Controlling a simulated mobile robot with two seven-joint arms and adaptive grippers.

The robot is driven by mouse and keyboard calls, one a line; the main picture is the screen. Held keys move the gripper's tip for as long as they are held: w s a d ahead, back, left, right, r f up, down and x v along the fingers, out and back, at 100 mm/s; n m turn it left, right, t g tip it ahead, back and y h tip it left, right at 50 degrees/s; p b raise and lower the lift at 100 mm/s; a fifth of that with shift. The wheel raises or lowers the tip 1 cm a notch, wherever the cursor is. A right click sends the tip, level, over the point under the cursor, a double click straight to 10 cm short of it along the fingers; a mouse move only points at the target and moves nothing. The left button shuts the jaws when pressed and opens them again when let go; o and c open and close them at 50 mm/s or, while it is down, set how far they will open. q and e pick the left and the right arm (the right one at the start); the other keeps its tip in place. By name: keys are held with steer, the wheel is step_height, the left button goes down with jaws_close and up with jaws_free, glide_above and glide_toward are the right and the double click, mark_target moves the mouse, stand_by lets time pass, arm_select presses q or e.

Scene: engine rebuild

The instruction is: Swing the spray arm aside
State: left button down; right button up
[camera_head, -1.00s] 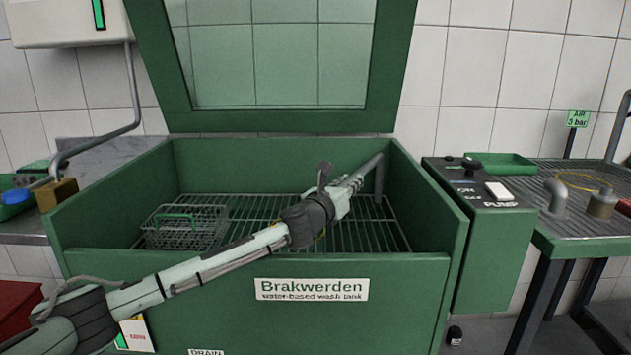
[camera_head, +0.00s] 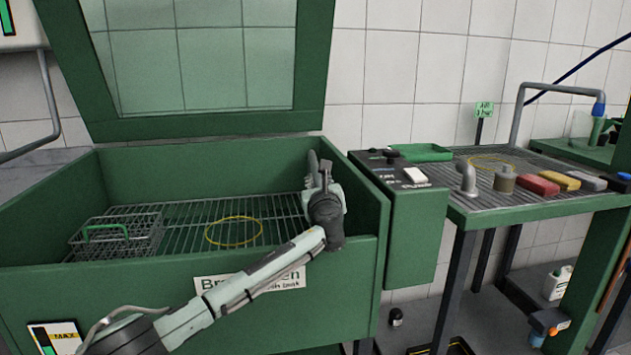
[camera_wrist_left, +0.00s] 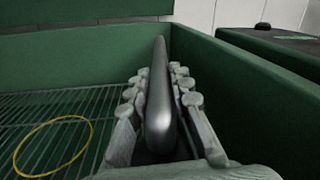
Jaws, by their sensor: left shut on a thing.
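The spray arm (camera_wrist_left: 158,100) is a smooth grey tube inside the green wash tank (camera_head: 150,292). In the left wrist view it runs lengthwise between my fingers, away towards the far wall and close beside the tank's right wall. My left gripper (camera_head: 318,175) is shut around it at the right side of the tank, above the grate. In the head view my gripper hides nearly all of the spray arm. My right gripper is not in view.
A wire basket (camera_head: 118,240) stands on the grate at the left. A yellow ring (camera_head: 235,217) lies on the bare grate in the middle. The glazed lid (camera_head: 310,60) is up. A pump control box (camera_head: 415,240) adjoins the tank's right side, then a bench with several coloured blocks.

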arm_select(q)
steer(key=c, duration=1.4)
jaws_free()
steer(key=shift+o, duration=0.2)
step_height(320, 180, up, 10)
steer(key=shift+r, duration=0.1)
